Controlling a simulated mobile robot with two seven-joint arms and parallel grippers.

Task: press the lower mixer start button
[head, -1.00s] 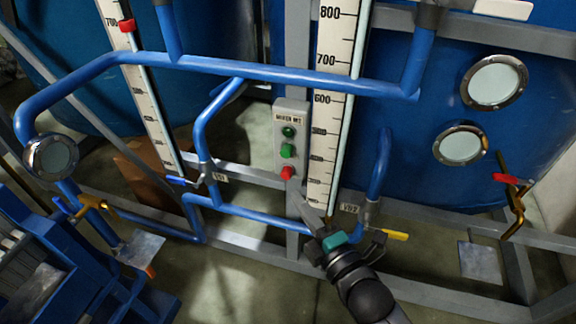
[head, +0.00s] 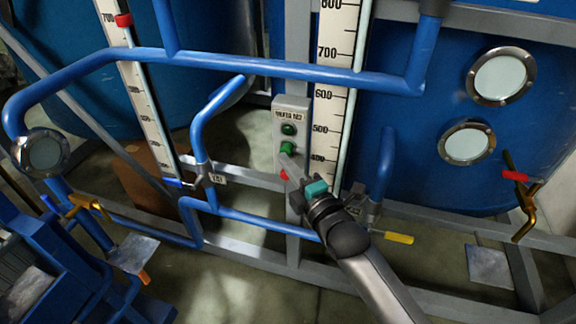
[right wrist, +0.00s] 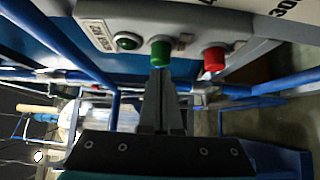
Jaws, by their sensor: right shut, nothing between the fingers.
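The grey mixer control box (head: 291,106) is on the frame post in the middle of the head view. It has a dark green round lamp (head: 289,129), a green button (head: 288,148) below it and a red button (head: 284,175) lowest, partly hidden by my gripper. My right gripper (head: 289,163) is shut and empty, its tips at the lower edge of the green button. In the right wrist view the closed fingertips (right wrist: 161,75) line up with the green button (right wrist: 160,53); I cannot tell whether they touch. The red button (right wrist: 214,59) is beside them. My left gripper is not in view.
A blue pipe (head: 270,68) crosses above the box. A white level scale (head: 332,105) stands close on its right. A yellow-handled valve (head: 398,238) is below right, near my arm. A blue tank (head: 420,110) with round windows fills the right side.

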